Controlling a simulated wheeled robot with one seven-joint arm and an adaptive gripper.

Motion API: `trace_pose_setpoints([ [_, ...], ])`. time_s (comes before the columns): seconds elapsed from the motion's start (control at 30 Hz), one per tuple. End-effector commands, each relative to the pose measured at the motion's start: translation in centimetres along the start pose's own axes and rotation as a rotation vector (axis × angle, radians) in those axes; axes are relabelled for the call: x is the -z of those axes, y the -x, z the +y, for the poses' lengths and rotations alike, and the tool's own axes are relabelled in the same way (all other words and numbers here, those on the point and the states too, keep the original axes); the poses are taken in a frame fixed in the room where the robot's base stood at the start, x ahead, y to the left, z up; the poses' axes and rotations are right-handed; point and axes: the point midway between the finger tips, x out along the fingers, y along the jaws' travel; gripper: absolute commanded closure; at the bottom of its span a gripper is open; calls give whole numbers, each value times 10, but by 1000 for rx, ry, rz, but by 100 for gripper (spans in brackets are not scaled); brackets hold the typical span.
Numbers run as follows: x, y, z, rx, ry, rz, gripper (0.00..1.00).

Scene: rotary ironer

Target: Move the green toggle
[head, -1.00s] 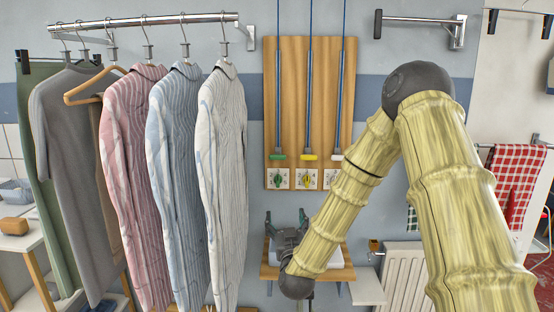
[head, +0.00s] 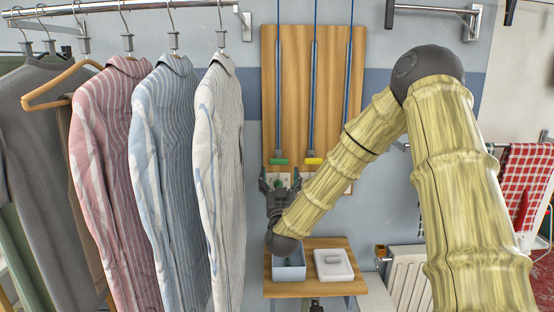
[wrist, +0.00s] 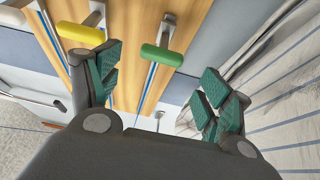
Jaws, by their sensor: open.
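The green toggle (head: 278,161) is a short green bar at the lower end of a blue rod on the wooden wall panel (head: 335,70). In the wrist view the green toggle (wrist: 161,55) shows between and beyond the fingers. My gripper (head: 280,180) is just below it in the head view, fingers up. In the wrist view my gripper (wrist: 160,85) is open and empty, with green pads apart. No contact with the toggle is visible. My gripper hides most of the plate under the green toggle.
A yellow toggle (head: 313,161) hangs close to the right; it also shows in the wrist view (wrist: 80,34). A striped white shirt (head: 220,170) hangs close on the left. Below is a wooden shelf (head: 310,289) with a grey box (head: 289,271) and a white lid (head: 333,264).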

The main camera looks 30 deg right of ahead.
Motion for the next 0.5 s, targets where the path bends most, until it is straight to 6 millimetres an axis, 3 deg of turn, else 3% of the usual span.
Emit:
trace_pose_setpoints([
  [0.2,2,-37,0,-1,-1,0,21],
  [0.5,1,-70,-3,3,-2,0,21],
])
